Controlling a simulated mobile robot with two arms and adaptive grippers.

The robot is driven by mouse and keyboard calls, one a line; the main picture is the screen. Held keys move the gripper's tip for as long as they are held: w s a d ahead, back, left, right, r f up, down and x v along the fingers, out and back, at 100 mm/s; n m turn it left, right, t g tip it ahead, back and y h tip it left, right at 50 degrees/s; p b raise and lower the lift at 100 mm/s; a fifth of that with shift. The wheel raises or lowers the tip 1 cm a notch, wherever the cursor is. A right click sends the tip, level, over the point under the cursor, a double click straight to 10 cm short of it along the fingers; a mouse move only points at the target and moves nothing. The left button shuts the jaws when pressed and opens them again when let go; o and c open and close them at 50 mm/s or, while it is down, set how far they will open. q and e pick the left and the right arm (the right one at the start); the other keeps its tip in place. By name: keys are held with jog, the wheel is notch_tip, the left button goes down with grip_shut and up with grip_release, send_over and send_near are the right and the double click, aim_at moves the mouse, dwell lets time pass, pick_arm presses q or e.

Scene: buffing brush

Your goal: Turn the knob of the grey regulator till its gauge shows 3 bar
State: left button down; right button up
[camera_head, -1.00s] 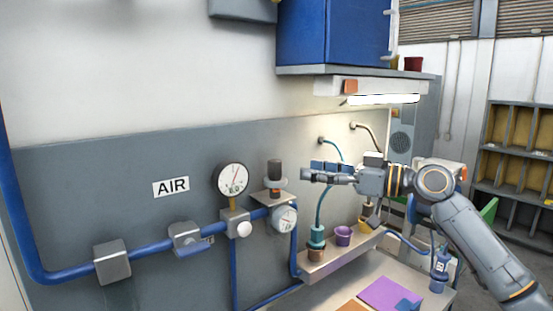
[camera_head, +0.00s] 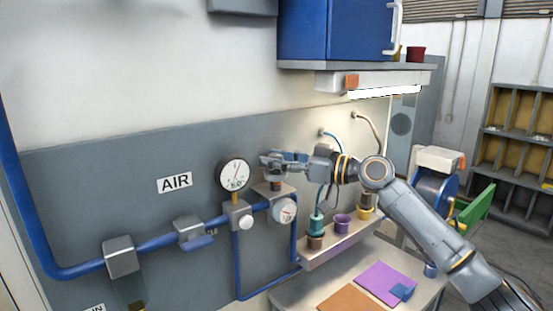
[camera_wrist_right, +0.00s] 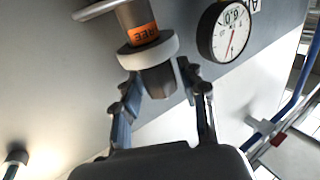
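The grey regulator (camera_head: 285,191) sits on the blue air pipe, with its small round gauge (camera_head: 284,211) on the front; its reading is too small to tell. Its dark knob stands on top, mostly hidden by my right gripper (camera_head: 268,162) in the head view. In the right wrist view, the dark knob (camera_wrist_right: 158,82) lies between the two fingertips of my right gripper (camera_wrist_right: 160,88). The fingers are apart, with thin gaps beside the knob. Above it in that view are a pale ring (camera_wrist_right: 148,50) and an orange band marked FREE (camera_wrist_right: 143,34). My left gripper is not in view.
A ledge with cups (camera_head: 342,224) and a bench with a purple sheet (camera_head: 385,283) are at right.

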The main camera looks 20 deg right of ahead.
grip_shut()
jog(key=shift+m+t+h+p, duration=0.6)
jog(key=shift+t+h+p, duration=0.1)
jog(key=shift+p, duration=0.1)
jog(key=shift+o, duration=2.3)
grip_release()
jog(key=v, duration=1.2)
